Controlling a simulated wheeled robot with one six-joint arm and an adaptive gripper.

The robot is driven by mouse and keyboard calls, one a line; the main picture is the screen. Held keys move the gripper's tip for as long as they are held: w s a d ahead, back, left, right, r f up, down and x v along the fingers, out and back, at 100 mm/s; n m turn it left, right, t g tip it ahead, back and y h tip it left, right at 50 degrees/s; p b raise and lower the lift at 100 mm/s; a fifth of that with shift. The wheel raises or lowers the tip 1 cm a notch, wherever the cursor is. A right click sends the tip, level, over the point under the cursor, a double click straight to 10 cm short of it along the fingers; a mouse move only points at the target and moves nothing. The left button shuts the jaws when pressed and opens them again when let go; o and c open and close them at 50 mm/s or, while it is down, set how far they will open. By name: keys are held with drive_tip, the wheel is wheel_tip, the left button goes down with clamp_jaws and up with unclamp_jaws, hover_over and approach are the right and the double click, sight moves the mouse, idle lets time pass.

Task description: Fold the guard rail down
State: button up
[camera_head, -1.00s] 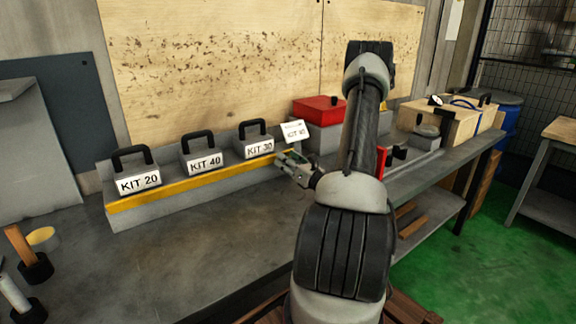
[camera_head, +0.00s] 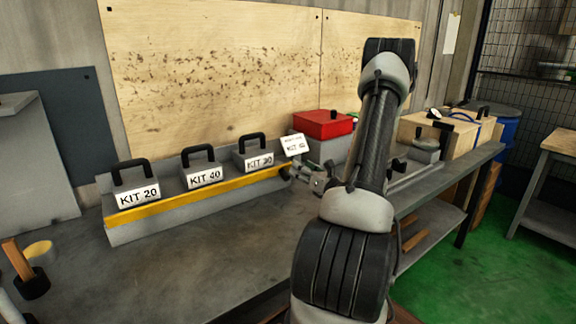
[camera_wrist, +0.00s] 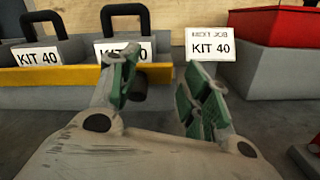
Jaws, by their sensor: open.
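The guard rail (camera_head: 200,192) is a long yellow bar across the front of the grey kit shelf (camera_head: 165,228). It stands raised in front of three grey kit boxes with black handles: KIT 20 (camera_head: 137,195), KIT 40 (camera_head: 204,177) and KIT 30 (camera_head: 259,161). In the wrist view the rail (camera_wrist: 50,75) ends behind my left finger, where a dark round knob (camera_wrist: 140,88) shows. My gripper (camera_wrist: 165,92) is open, its green-padded fingers apart near that right end. I cannot tell whether a finger touches the rail.
A white card (camera_wrist: 211,46) reading KIT 40 stands right of the shelf. A red box (camera_head: 323,124) stands behind it, near my arm. Wooden-handled tools (camera_head: 24,265) stand at the front left. The bench (camera_head: 190,270) before the shelf is clear.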

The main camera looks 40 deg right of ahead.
sight(289, 177)
drive_tip(key=shift+g+y, duration=0.3)
drive_tip(key=s+f, duration=0.1)
drive_tip(key=s+a+f, duration=0.1)
drive_tip(key=f, duration=0.1)
drive_tip(key=shift+s+a+f, duration=0.2)
drive_tip(key=shift+s+f, duration=0.1)
drive_tip(key=shift+s, duration=0.05)
drive_tip(key=shift+w+a+n+y, duration=0.1)
drive_tip(key=shift+a+n+y, duration=0.4)
drive_tip(key=shift+a+n, duration=0.3)
drive_tip(key=w, duration=0.7)
drive_tip(key=shift+w, duration=0.2)
drive_tip(key=shift+c, duration=0.3)
